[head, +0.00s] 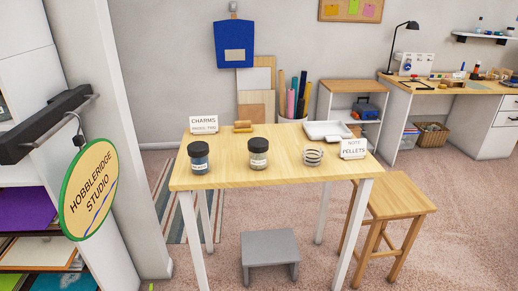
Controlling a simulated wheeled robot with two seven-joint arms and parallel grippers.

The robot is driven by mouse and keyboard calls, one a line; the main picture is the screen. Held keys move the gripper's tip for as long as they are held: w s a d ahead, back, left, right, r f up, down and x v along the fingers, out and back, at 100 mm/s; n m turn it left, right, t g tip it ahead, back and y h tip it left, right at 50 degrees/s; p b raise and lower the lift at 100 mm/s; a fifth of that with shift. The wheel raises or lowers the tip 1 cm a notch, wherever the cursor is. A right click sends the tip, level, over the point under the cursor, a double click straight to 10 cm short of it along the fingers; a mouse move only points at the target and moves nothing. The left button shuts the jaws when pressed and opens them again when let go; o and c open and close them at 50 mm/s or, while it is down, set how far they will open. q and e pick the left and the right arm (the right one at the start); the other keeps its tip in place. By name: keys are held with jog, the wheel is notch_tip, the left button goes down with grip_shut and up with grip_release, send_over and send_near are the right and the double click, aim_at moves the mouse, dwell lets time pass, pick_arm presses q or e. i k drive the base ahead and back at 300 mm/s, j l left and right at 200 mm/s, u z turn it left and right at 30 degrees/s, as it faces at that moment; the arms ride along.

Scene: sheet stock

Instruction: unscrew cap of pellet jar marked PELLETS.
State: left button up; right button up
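Two capped jars stand upright on the wooden table. The left jar (198,160) has a dark cap and blue contents, with a pale label too small to read surely. The middle jar (258,155) has a dark cap, pale greyish contents and a white label that I cannot read surely, so I cannot tell from the labels which jar is marked PELLETS. Both caps sit on their jars. A white card (353,149) at the table's right reads "NOTE PELLETS". Neither of my grippers is in view.
The table (275,175) also holds a clear round dish (312,155), a white tray (327,131), a small wooden block (243,127) and a "CHARMS" card (204,125). A grey step (270,247) stands in front and a wooden stool (398,197) at right. The table's front strip is clear.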

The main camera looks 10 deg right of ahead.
aim_at(258, 162)
jog(key=i+l, duration=0.15)
jog(key=i, duration=0.35)
jog(key=i+l, duration=0.15)
jog(key=i, duration=0.35)
jog(key=i+l, duration=0.15)
jog(key=i, duration=0.35)
